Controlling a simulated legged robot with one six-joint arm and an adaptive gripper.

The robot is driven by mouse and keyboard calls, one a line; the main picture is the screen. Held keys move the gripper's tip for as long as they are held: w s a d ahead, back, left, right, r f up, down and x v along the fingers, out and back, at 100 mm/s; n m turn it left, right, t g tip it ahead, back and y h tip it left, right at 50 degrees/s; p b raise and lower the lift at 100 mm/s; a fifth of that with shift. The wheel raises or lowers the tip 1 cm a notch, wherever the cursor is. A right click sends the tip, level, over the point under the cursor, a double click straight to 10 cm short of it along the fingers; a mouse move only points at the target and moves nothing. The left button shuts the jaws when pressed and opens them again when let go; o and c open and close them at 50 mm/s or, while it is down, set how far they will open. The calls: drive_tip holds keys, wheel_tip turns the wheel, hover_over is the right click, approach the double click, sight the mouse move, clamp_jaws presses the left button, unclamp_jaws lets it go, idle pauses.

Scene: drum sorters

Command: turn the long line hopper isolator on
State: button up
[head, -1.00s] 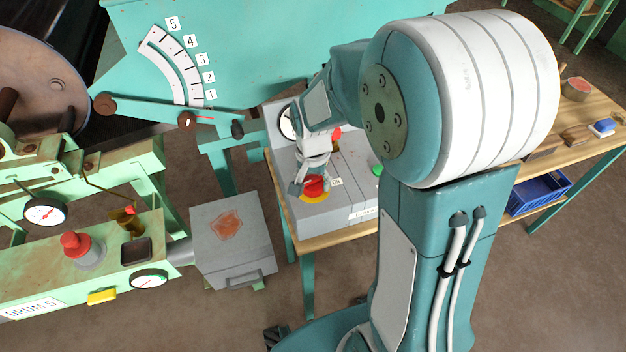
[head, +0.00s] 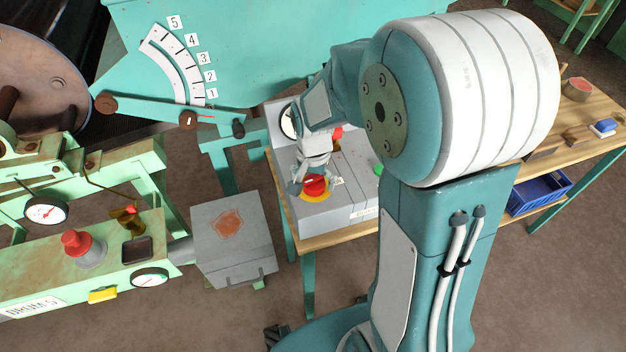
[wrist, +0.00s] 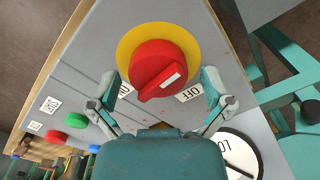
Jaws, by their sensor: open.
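The isolator is a red rotary knob (wrist: 160,70) on a yellow round plate (wrist: 128,45), set in a grey panel (wrist: 85,70). Another label, partly hidden by a finger, lies to the lower left of the knob. My gripper (wrist: 160,95) is open, with one finger on each side of the knob's near part; I cannot tell whether either touches it. In the head view the knob (head: 315,186) is partly covered by my gripper (head: 312,175).
Green (wrist: 76,121), red and blue buttons sit on the same panel. A gauge (wrist: 238,155) is beside my right finger. In the head view, a grey box (head: 232,240) and a green machine with a red knob (head: 76,243) stand left. A blue crate (head: 540,190) is under the bench.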

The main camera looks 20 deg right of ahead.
sight(313, 179)
wheel_tip(313, 179, up, 12)
idle(0.6)
drive_tip(key=s+r+n+t, duration=0.2)
drive_tip(key=s+r+n, duration=0.1)
drive_tip(key=s, duration=0.4)
drive_tip(key=s+r+n+t, duration=0.3)
drive_tip(key=s+n, duration=0.1)
drive_tip(key=s, duration=0.4)
drive_tip(key=shift+n+t, duration=0.3)
idle(0.7)
